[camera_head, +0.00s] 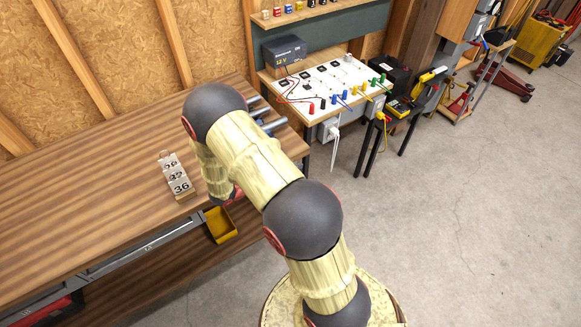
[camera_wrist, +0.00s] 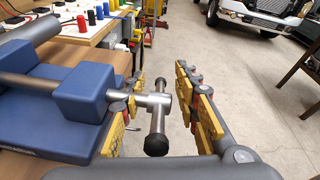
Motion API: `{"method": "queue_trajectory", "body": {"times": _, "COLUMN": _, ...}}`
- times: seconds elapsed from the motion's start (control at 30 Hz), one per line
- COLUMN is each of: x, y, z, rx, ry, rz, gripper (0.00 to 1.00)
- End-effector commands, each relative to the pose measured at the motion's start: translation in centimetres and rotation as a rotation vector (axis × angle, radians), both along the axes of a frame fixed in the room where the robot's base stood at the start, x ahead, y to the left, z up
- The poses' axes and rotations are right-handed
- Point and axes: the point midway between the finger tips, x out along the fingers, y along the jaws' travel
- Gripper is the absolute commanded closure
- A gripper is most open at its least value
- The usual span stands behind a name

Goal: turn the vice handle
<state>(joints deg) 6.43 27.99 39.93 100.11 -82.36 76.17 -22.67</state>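The blue vice (camera_wrist: 90,92) stands at the left in the wrist view, with a grey steel screw running out to the right. The vice handle (camera_wrist: 157,122) is a steel crossbar on the screw's end, nearly upright, with dark end knobs. My gripper (camera_wrist: 160,76) is open, its yellow-padded fingers on either side of the handle. A gap shows between the handle and the right finger; the left finger lies beside the screw, and contact there is unclear. In the head view my arm hides most of the vice (camera_head: 266,117) and the gripper.
The wooden workbench (camera_head: 90,200) holds a number block (camera_head: 175,175). A yellow bin (camera_head: 220,225) hangs under its front edge. An electrical test board (camera_head: 330,85) with coloured terminals stands behind. The concrete floor (camera_head: 470,220) at right is clear.

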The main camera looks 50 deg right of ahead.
Motion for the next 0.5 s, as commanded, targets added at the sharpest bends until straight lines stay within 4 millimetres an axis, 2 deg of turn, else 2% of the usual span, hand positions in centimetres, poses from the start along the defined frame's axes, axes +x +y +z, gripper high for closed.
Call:
{"method": "queue_trajectory", "body": {"times": 0.33, "x": 0.1, "y": 0.2, "z": 0.1, "rx": 0.0, "ry": -0.001, "rz": 0.001, "gripper": 0.65}}
{"method": "queue_trajectory", "body": {"times": 0.5, "x": 0.5, "y": 1.8, "z": 0.5, "rx": -0.001, "ry": -0.002, "rz": 0.005, "gripper": 0.65}}
